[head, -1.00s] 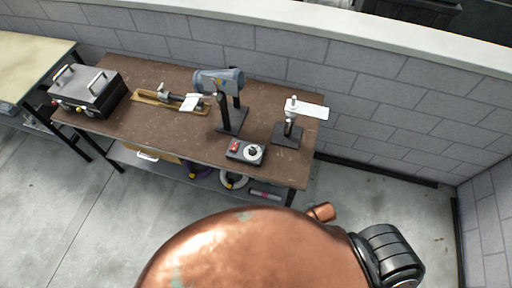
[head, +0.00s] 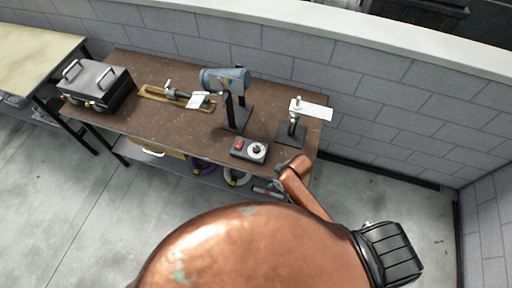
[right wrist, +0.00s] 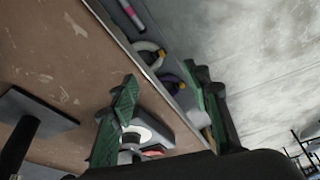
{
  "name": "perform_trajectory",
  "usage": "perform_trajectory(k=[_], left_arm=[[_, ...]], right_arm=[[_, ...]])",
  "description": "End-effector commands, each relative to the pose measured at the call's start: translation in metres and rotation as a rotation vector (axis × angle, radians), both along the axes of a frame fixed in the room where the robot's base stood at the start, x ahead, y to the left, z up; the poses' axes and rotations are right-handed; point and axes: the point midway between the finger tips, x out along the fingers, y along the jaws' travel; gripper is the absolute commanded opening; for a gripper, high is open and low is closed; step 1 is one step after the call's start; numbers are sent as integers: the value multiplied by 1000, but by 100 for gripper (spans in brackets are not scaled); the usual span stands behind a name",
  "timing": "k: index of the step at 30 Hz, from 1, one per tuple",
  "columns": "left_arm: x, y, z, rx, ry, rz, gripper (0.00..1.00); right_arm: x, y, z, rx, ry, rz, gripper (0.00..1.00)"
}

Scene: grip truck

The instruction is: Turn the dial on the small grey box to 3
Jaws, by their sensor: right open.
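The small grey box (head: 240,153) lies near the front edge of the brown bench, with a round light dial (head: 257,151) on its right and a red part on its left. My right gripper (head: 275,186) is by the bench's front edge, right of and below the box, small and partly hidden by my copper arm. In the right wrist view its green fingers (right wrist: 165,82) are spread apart and empty. The dial (right wrist: 146,134) shows there beside the left finger, which partly covers it. No contact is clear, and the dial's number is too small to read. My left gripper is not in view.
A dark stand with a blue-grey device (head: 225,80) rises behind the box. Another stand with a white plate (head: 312,110) is to its right. A grey case (head: 97,84) sits at the bench's left. Rings lie on the shelf below. A block wall stands behind.

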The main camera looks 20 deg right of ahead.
Motion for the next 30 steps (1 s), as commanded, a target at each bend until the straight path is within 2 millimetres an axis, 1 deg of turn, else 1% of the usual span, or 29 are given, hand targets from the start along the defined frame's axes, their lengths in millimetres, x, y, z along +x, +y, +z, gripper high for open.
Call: perform_trajectory(k=[1,2,3,6,7,10,12,15,18,22,26,30], left_arm=[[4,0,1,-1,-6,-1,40],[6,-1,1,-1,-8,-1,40],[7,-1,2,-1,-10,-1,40],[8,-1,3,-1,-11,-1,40],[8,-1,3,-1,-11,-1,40],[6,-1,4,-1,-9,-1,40],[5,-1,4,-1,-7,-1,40],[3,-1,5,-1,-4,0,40],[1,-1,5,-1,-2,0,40],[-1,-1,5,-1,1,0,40],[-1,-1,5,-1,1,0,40],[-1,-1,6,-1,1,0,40]], right_arm=[[18,12,5,-14,-8,83,44],[26,19,6,-21,-8,136,44],[39,29,9,-36,-10,215,44],[71,49,18,-89,-3,422,44],[80,52,22,-109,2,481,44],[110,56,35,-177,19,658,44],[129,53,46,-223,35,753,44],[151,45,62,-279,57,853,44],[166,37,74,-316,77,915,44],[175,31,82,-339,89,952,44],[176,30,72,-342,95,960,44],[178,31,51,-340,93,958,44]])
